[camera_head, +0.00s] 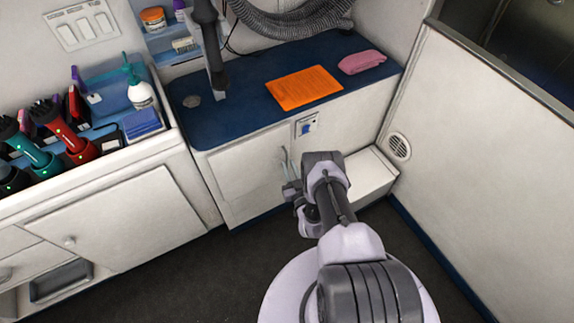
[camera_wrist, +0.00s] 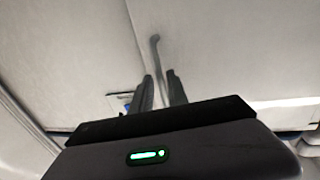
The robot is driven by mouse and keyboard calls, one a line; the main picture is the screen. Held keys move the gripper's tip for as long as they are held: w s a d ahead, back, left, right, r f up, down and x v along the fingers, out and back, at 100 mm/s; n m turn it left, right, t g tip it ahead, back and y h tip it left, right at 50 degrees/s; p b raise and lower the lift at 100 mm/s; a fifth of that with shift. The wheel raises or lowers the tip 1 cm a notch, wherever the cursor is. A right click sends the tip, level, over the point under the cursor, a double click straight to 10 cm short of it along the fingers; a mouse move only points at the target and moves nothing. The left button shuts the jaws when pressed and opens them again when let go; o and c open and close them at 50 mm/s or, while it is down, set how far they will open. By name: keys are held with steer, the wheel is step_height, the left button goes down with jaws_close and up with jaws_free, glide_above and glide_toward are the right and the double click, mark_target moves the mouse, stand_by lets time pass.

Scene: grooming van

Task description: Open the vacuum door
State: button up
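The vacuum door is a pale cabinet door (camera_head: 243,170) under the blue counter, and it looks closed. In the wrist view pale panels (camera_wrist: 80,60) fill the picture, with a thin grey bent handle (camera_wrist: 156,55) standing out near a seam. My gripper (camera_wrist: 160,82) has its two dark fingers apart, and the lower part of the handle shows between them. I cannot tell whether either finger touches it. In the head view my gripper (camera_head: 287,172) is in front of the door's right edge, partly hidden by my arm.
The blue counter (camera_head: 235,105) carries an orange sheet (camera_head: 304,87), a pink towel (camera_head: 362,62) and a black vacuum nozzle. A low white box (camera_head: 368,178) stands right of my gripper. Another cabinet (camera_head: 120,220) is at the left. Dark floor is free before the door.

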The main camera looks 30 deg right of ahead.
steer(key=shift+w+d+b, duration=0.2)
steer(key=shift+w+b, duration=0.15)
steer(key=shift+w, duration=1)
jaws_close()
stand_by(0.4)
